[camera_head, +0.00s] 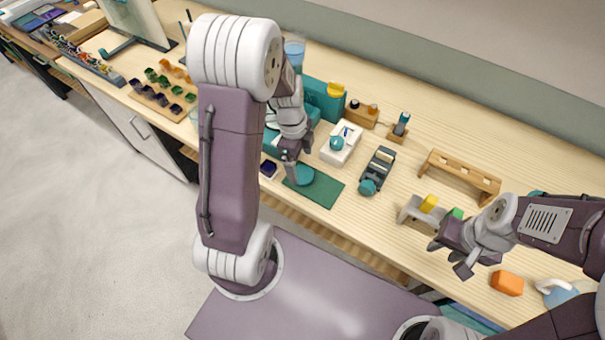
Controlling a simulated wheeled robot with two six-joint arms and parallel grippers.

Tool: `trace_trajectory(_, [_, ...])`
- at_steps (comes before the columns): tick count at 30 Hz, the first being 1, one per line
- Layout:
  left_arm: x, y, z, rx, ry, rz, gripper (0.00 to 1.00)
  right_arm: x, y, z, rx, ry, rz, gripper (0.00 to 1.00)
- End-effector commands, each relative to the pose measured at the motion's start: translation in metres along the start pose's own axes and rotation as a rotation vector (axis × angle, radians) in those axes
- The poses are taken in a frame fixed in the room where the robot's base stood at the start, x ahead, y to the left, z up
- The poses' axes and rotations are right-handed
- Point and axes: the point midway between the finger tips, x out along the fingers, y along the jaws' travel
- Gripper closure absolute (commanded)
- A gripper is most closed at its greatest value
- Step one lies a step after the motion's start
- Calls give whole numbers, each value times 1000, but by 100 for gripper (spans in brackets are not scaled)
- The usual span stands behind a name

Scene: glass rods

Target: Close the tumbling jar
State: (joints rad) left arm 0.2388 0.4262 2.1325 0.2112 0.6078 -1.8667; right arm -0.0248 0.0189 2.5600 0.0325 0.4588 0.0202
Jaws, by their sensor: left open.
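A round teal piece (304,176), which looks like a jar or its lid, sits on the dark green mat (325,190). I cannot tell which it is. My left gripper (291,172) is open just at the left side of this piece; contact cannot be told. A dark tumbler-like device (379,165) with pale bars stands to the right of the mat, with a teal round part (368,187) at its near end. My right gripper (452,258) is open and empty over the right part of the bench, far from the mat.
A white box with a teal knob (340,143) stands behind the mat. A wooden rack (460,176), a grey stand with a yellow block (428,204) and an orange block (507,283) are on the right. Colored trays (162,97) fill the left.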

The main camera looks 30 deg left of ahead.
Motion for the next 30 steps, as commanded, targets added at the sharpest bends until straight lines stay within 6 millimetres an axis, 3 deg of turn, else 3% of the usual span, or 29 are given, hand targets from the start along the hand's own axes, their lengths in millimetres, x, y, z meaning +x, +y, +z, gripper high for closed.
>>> trace_trajectory(10, [47,0,2,-1,1,4,12,-2,0,0,0,0,0,64])
trace_trajectory(22, [52,-1,2,0,0,0,12,-1,0,0,0,0,0,64])
trace_trajectory(23, [52,-1,2,0,0,0,17,-1,0,0,0,0,0,64])
trace_trajectory(29, [52,-1,2,0,0,0,73,-1,0,0,0,0,0,64])
trace_trajectory(30, [52,-1,2,0,0,0,75,-1,0,0,0,0,0,64])
